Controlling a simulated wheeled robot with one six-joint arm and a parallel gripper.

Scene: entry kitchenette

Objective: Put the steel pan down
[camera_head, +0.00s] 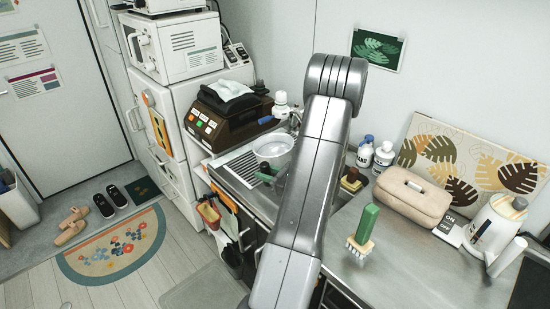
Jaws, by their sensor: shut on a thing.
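The steel pan (273,146), round and light grey, shows at the sink, left of my raised arm. It looks roughly level, with its opening facing up. I cannot tell whether its underside touches anything. My gripper (281,180) is mostly hidden by my arm; only a small dark part shows just below the pan. It is shut on the pan, though the grip itself and the pan's handle are not clearly visible.
The sink's ribbed drainboard (247,168) lies left of the pan, beside a brown appliance (231,121). A green brush (364,230) stands on the steel counter (405,265), which has free room at the front. A beige case (412,197) and a kettle (494,224) stand at right.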

